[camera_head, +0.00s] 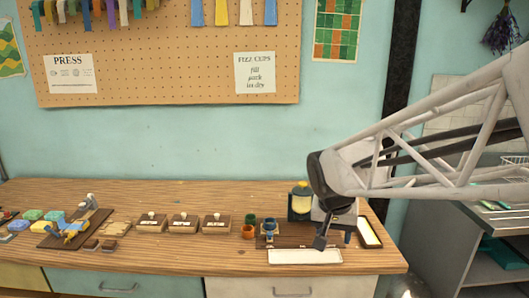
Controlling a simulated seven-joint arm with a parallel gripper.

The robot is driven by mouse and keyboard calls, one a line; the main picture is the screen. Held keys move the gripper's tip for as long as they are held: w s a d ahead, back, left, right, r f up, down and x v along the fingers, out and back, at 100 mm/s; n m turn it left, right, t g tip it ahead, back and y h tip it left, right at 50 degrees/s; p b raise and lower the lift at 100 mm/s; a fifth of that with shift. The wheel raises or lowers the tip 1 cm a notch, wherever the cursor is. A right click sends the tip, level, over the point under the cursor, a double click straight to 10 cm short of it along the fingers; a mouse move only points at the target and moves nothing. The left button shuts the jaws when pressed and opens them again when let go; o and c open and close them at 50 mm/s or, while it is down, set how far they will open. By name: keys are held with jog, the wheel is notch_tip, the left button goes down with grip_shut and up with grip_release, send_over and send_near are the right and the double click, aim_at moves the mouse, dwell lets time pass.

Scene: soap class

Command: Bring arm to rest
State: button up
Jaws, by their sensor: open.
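My arm reaches in from the right side of the head view, a white lattice frame with a dark joint at its end. My gripper (322,241) hangs below that joint, above the right part of the wooden workbench (170,258). It is small and dark here, with nothing visibly held. Its tip overlaps the back edge of a white tray (305,257) in the picture; I cannot tell whether they touch. My wrist partly hides the things behind it.
Small cups (249,231) and a pale-faced block (369,232) are nearby. Several wooden press boxes (184,223) stand mid-bench; colored soaps (31,215) lie at left. A grey shelf unit (450,245) stands right.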

jog(key=s+d+f+n+y, duration=0.1)
jog(key=s+d+n, duration=0.1)
jog(key=s, duration=1.8)
jog(key=shift+d+n, duration=0.35)
jog(key=shift+n, duration=0.35)
